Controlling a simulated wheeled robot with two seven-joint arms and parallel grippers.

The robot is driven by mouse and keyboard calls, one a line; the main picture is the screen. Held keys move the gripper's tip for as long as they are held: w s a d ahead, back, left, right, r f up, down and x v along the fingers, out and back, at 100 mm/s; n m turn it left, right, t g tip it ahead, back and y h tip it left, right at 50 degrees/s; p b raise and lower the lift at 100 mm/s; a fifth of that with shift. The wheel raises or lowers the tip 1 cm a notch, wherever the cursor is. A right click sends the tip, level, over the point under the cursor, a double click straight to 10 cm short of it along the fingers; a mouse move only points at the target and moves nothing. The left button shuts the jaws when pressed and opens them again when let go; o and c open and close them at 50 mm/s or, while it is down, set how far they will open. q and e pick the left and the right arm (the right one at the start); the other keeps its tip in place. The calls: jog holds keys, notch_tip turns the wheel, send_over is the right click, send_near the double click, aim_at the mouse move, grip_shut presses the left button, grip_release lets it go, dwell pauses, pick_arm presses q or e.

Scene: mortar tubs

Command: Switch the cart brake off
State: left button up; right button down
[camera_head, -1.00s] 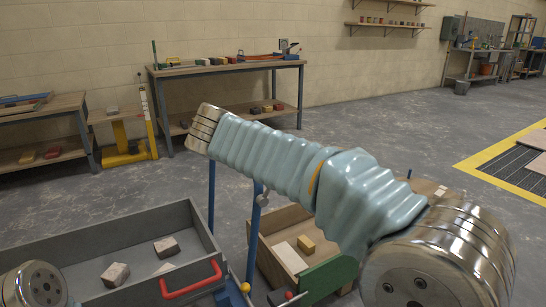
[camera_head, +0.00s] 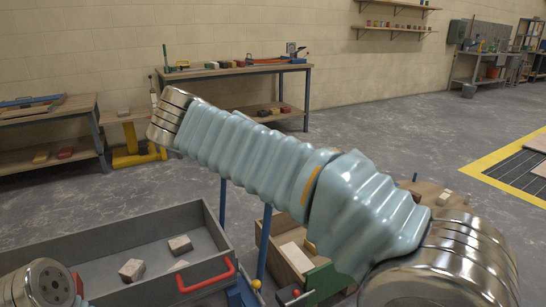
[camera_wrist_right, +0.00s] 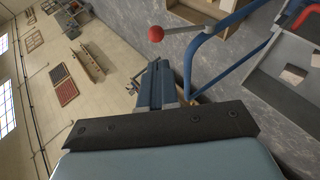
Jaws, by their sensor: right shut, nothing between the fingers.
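A red ball knob (camera_wrist_right: 155,33) on a grey rod shows at the top of the right wrist view, beside the blue tube frame (camera_wrist_right: 203,52); it looks like the brake lever. In the head view a red knob (camera_head: 296,293) and a yellow knob (camera_head: 255,284) show low at centre, near blue posts (camera_head: 264,243). I cannot tell which way the lever is set. My right gripper (camera_wrist_right: 160,82) is shut and empty, below the red knob in its wrist picture and apart from it. In the head view the right arm's sleeve crosses the middle, and its gripper does not show. My left gripper is out of view.
A grey tray (camera_head: 130,238) with a red handle (camera_head: 207,277) and several blocks stands at lower left. A wooden box (camera_head: 287,262) stands right of the posts. A workbench (camera_head: 238,72) lines the back wall. Open grey floor lies between.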

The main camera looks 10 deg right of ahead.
jog(key=shift+v, duration=1.2)
jog(key=shift+f, duration=0.1)
jog(key=w+f+n+g+y, duration=0.1)
jog(key=w+f+y, duration=0.15)
jog(key=f, duration=0.95)
jog(key=w+f+n+g+y, duration=0.1)
jog(key=w+f+n+g, duration=0.15)
jog(key=f, duration=0.95)
jog(key=s+f+m+g+y, duration=0.1)
jog(key=s+f+g+y, duration=0.1)
jog(key=f, duration=0.9)
jog(key=s+f+m+g+y, duration=0.1)
jog(key=s+f+y, duration=0.15)
jog(key=f, duration=0.75)
jog(key=s+d+f+m+y, duration=0.2)
jog(key=s+f+m, duration=0.2)
jog(key=s+f, duration=0.4)
jog(key=s+d+f+m+g+y, duration=0.1)
jog(key=s+f+m+y, duration=0.1)
jog(key=s+f+m, duration=0.3)
jog(key=s+f, duration=0.4)
jog(key=s, duration=0.3)
jog(key=shift+s+d, duration=0.25)
jog(key=shift+d, duration=0.1)
